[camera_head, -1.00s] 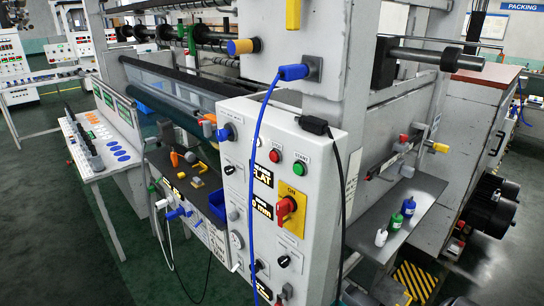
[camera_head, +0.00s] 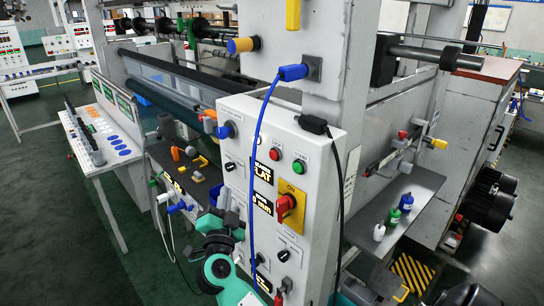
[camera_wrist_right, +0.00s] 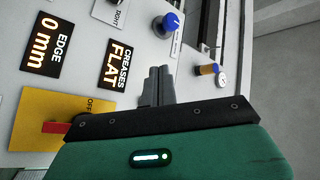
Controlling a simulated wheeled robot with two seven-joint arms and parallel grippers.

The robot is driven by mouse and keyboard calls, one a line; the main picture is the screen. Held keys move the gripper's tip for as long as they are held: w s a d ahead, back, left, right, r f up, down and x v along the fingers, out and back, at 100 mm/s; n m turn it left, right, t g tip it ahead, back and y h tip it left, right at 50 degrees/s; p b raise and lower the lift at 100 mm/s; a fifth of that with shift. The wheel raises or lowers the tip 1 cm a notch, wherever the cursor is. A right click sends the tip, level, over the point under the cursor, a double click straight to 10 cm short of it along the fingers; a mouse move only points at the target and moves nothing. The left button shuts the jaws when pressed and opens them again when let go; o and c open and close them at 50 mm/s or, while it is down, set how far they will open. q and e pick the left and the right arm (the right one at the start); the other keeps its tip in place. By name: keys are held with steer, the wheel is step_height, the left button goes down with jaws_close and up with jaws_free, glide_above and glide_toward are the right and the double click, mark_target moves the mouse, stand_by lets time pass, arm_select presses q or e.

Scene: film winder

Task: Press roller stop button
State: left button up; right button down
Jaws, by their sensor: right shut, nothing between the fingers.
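A red button (camera_head: 275,154) sits on the upper part of the white control panel (camera_head: 318,190). A green button (camera_head: 299,167) is beside it, to the right. My right gripper (camera_head: 210,220) is low at the panel's left side in the head view, below and left of the red button and apart from it. Its fingertips are hard to make out there. In the right wrist view its fingers (camera_wrist_right: 156,86) are shut and empty, pointing towards the panel near the CREASES FLAT display (camera_wrist_right: 116,63). The red button does not show in that view. My left gripper is not in view.
A red rotary switch on a yellow plate (camera_head: 292,192) is below the buttons. A blue knob (camera_head: 226,131) is at the panel's upper left. A blue cable (camera_head: 258,130) hangs before the panel, left of the red button. A black cable hangs on the right.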

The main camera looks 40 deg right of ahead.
mark_target(274, 155)
steer(key=s+d+r+m+g, duration=0.1)
steer(key=s+r+m, duration=0.1)
steer(key=r, duration=0.5)
steer(key=shift+s+d+m, duration=0.15)
steer(key=shift+s+m, duration=0.15)
steer(key=shift+s, duration=0.3)
steer(key=d, duration=0.8)
steer(key=shift+w+d+p, duration=0.35)
steer(key=shift+d, duration=0.05)
stand_by(1.1)
